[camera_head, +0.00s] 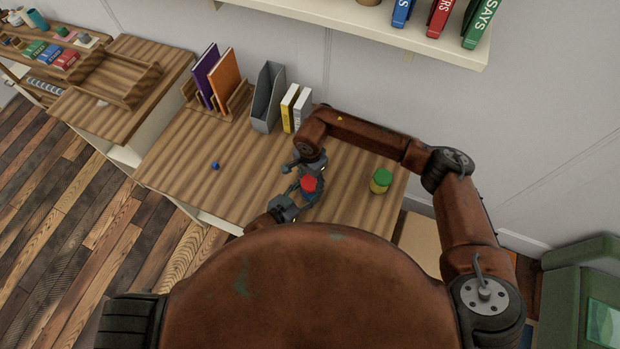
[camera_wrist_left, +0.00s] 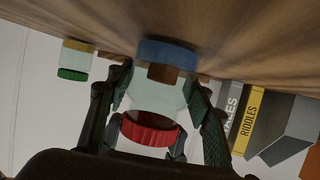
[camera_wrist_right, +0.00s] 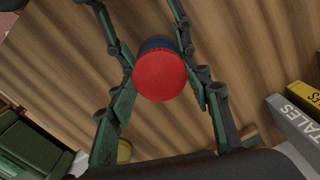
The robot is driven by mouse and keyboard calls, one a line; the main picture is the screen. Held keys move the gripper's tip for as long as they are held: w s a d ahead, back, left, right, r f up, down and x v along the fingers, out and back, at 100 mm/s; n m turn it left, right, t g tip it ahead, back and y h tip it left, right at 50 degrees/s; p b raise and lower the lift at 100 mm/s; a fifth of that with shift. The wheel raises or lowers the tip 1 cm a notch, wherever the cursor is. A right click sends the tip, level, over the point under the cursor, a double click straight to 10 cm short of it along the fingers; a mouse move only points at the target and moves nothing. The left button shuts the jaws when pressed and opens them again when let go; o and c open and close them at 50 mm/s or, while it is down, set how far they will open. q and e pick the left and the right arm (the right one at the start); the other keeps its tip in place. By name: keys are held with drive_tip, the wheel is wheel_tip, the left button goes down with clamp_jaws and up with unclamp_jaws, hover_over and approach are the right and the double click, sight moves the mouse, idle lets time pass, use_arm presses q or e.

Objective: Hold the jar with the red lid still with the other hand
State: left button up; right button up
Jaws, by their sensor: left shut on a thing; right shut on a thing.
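The jar with the red lid (camera_head: 309,184) stands upright on the wooden desk (camera_head: 190,180), its base seemingly on the desktop. In the left wrist view the jar (camera_wrist_left: 158,97) shows a pale clear body, blue contents and a red lid. My left gripper (camera_wrist_left: 160,98) is shut on its body from both sides. In the right wrist view the red lid (camera_wrist_right: 160,77) is seen from above. My right gripper (camera_wrist_right: 163,80) is shut on the jar, one finger on each side at the lid. In the head view the arms hide much of the jar.
A jar with a green lid (camera_head: 381,182) stands to the right on the desk. A small blue ball (camera_head: 215,166) lies to the left. Books (camera_head: 295,107), a grey file holder (camera_head: 267,98) and a book rack (camera_head: 215,85) line the back. The desk's left part is mostly clear.

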drive_tip(key=shift+f, duration=0.6)
